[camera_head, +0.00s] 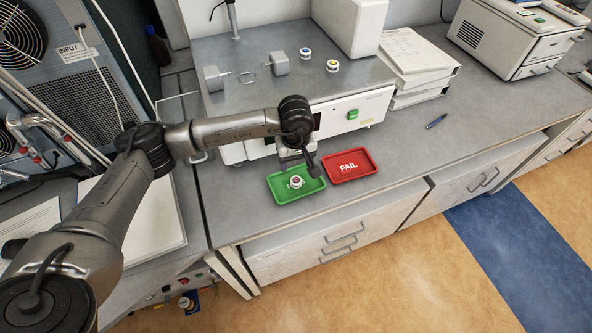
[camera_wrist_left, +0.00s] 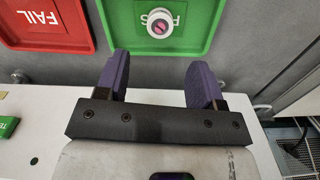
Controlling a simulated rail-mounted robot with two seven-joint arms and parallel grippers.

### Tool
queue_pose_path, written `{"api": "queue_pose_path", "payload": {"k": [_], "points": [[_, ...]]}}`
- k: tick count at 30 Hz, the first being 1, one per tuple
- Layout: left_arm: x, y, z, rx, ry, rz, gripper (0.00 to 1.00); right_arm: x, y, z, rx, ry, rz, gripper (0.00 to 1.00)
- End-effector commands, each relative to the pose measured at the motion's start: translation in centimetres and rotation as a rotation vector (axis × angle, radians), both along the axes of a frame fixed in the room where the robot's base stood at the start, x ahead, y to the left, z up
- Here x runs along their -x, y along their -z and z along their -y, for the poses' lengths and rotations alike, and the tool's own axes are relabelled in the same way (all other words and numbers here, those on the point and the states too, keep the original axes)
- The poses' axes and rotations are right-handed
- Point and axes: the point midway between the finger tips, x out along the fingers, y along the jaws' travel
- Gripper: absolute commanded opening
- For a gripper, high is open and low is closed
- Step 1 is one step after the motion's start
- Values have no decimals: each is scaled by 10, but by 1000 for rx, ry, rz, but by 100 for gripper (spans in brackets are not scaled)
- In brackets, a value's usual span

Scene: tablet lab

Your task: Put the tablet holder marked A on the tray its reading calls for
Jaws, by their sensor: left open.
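A small round white tablet holder with a dark red centre (camera_head: 296,182) stands on the green tray (camera_head: 311,189); its marking is too small to read. It also shows near the top of the left wrist view (camera_wrist_left: 160,24), over the tray's partly hidden lettering. The red tray (camera_head: 350,167), marked FAIL, lies just right of the green one. My left gripper (camera_wrist_left: 160,70) is open and empty, its purple-grey fingers apart from the holder. In the head view it is beside the green tray's back edge, partly hidden by its own wrist. My right gripper is out of view.
Two more holders, one blue-ringed (camera_head: 305,53) and one yellow-ringed (camera_head: 332,66), stand on top of the tester (camera_head: 372,80) behind the trays.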

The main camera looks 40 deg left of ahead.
Motion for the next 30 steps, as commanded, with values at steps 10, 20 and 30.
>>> {"api": "queue_pose_path", "payload": {"k": [10,20,30], "points": [[0,-37,0,1,1,0,62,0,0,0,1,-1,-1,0],[0,-41,0,1,0,1,62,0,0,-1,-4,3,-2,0],[0,-40,1,1,1,0,62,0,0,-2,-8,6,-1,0]]}}
